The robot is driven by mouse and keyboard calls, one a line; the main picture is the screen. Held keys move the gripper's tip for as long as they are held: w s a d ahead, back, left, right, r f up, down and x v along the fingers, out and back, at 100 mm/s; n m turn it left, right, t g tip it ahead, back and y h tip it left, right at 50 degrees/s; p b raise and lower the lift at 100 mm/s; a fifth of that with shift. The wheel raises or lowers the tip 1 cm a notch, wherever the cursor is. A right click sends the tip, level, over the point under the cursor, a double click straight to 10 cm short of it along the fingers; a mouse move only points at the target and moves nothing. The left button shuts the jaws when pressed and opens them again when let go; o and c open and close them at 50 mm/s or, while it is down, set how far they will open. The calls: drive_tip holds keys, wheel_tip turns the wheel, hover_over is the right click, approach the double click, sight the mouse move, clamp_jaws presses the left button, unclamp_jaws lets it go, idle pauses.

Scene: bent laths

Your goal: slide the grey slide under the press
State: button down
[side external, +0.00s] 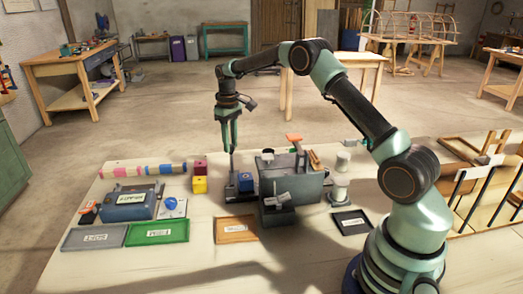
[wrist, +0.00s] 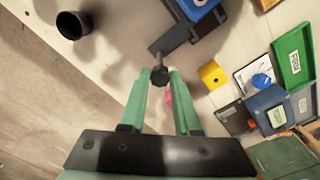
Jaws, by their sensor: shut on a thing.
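The grey slide (side external: 231,193) lies on the bench at the left side of the press (side external: 292,186), with a blue block (side external: 246,182) on it. In the wrist view the slide (wrist: 177,36) runs up toward the top edge, with part of the blue block (wrist: 197,3) at its far end. A dark knob (wrist: 160,76) on a short rod stands at the slide's near end. My gripper (side external: 232,150) points down at that end. In the wrist view my gripper (wrist: 161,74) is shut on the knob. How far the slide reaches under the press is hidden.
A yellow block (side external: 200,185) and a magenta block (side external: 200,167) stand left of the slide. Farther left are a blue-grey box (side external: 130,205) and a green tray (side external: 157,231). A brown tray (side external: 236,229) lies in front. A black cup (wrist: 73,25) stands at the wrist view's upper left.

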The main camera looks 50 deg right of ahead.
drive_tip(key=s+d, duration=1)
drive_tip(key=shift+s+d, duration=0.3)
drive_tip(key=shift+r, duration=0.1)
drive_tip(key=c, duration=0.6)
unclamp_jaws()
wheel_tip(320, 180, up, 12)
drive_tip(key=shift+a, duration=0.1)
